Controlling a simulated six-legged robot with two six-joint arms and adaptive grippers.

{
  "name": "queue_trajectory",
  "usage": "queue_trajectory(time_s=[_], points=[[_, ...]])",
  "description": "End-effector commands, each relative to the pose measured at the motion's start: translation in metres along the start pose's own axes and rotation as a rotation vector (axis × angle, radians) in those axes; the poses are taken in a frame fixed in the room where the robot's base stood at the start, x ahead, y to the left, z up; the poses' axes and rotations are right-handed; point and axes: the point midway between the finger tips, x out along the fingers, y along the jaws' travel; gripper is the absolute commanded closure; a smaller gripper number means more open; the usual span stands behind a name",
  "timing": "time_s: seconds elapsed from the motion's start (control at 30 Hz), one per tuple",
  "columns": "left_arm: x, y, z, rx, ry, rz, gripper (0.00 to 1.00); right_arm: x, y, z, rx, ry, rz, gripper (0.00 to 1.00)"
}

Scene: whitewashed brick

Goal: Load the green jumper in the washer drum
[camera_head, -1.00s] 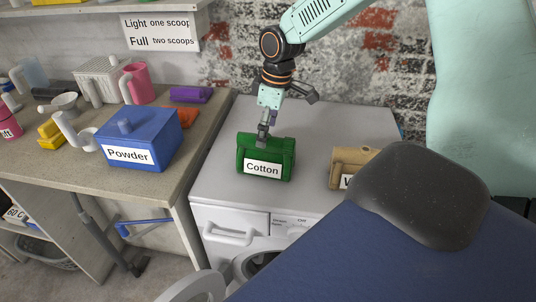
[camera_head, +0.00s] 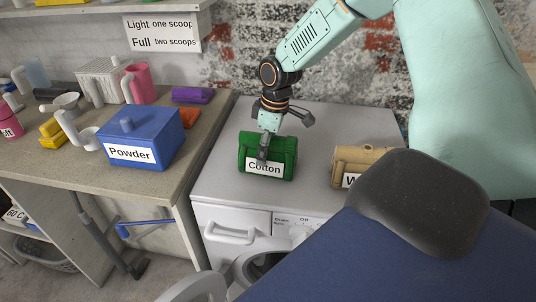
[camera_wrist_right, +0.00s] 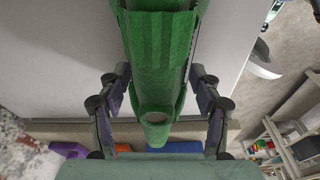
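The green jumper (camera_head: 283,148), folded into a bundle with a "Cotton" label, sits on top of the white washer (camera_head: 222,188). My right gripper (camera_head: 264,157) is down at the jumper, in front of part of its label. In the right wrist view the jumper (camera_wrist_right: 158,60) lies between the two spread fingers of the right gripper (camera_wrist_right: 160,82). The drum opening (camera_head: 258,266) is in the washer's front, partly hidden by my body. The round door (camera_head: 196,286) stands open. My left gripper is not in view.
A tan folded bundle (camera_head: 362,160) with a half-hidden label sits to the right on the washer. The counter on the left holds a blue "Powder" box (camera_head: 150,135), a pink jug (camera_head: 140,82) and a purple bundle (camera_head: 192,95). A brick wall stands behind.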

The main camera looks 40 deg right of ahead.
Motion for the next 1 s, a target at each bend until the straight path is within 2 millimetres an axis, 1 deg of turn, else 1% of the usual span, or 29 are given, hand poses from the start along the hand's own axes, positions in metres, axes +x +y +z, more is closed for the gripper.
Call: queue_trajectory(time_s=[0.03,0.07,0.7,1.0], points=[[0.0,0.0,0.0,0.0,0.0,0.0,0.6,0.0,0.0001,0.0,0.0,0.0,0.0,0.43],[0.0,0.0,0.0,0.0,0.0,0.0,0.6,0.0,0.0001,0.0,0.0,0.0,0.0,0.46],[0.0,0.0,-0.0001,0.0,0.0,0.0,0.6,-0.0002,0.0002,-0.0003,0.0,0.001,0.001,1.0],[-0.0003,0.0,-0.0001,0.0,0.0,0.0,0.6,-0.0017,0.0005,-0.0009,0.0,0.002,0.002,1.0]])
